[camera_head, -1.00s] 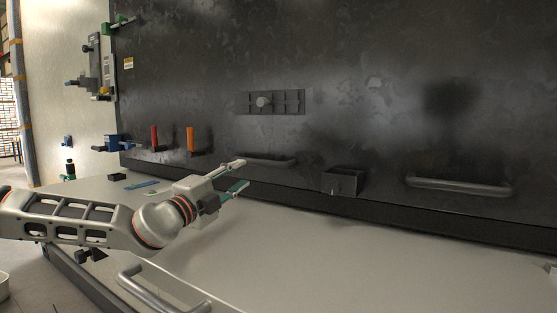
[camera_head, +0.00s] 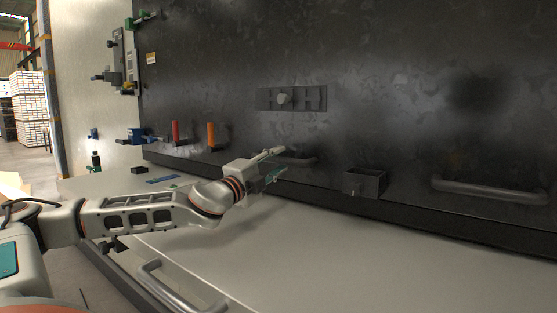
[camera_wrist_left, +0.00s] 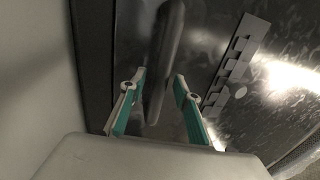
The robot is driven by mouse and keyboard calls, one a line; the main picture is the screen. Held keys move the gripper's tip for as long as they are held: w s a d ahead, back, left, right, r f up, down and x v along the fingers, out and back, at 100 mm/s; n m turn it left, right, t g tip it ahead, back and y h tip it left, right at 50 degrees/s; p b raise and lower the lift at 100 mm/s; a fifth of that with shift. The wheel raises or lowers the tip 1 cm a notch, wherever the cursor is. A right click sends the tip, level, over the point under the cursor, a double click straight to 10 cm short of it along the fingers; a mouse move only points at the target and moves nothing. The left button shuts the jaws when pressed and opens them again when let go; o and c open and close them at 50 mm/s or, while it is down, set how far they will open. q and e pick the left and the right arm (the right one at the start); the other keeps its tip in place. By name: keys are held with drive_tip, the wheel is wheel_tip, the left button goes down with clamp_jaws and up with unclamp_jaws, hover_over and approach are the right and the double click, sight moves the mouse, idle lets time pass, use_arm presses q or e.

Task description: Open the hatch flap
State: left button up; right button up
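A large dark upright panel (camera_head: 400,100) with grey bar handles stands ahead. I cannot tell for sure which part is the hatch flap. My left gripper (camera_head: 278,164) is in front of the left bar handle (camera_head: 303,160) and covers part of it. Its two teal-backed fingers are spread, one above the other in the head view. In the left wrist view the handle (camera_wrist_left: 165,50) runs lengthwise, its near end showing between the open fingers (camera_wrist_left: 159,80). The fingers are not closed on it. My right gripper is out of view.
A slotted plate with a round knob (camera_head: 283,98) sits above the handle. A small dark open box (camera_head: 365,181) and another bar handle (camera_head: 490,190) are to the right. Red (camera_head: 176,132) and orange (camera_head: 211,135) levers are to the left. A pale flat surface (camera_head: 300,255) lies below.

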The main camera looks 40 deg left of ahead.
use_arm(q)
drive_tip(key=shift+w+a+r, duration=0.1)
drive_tip(key=shift+w, duration=0.4)
clamp_jaws()
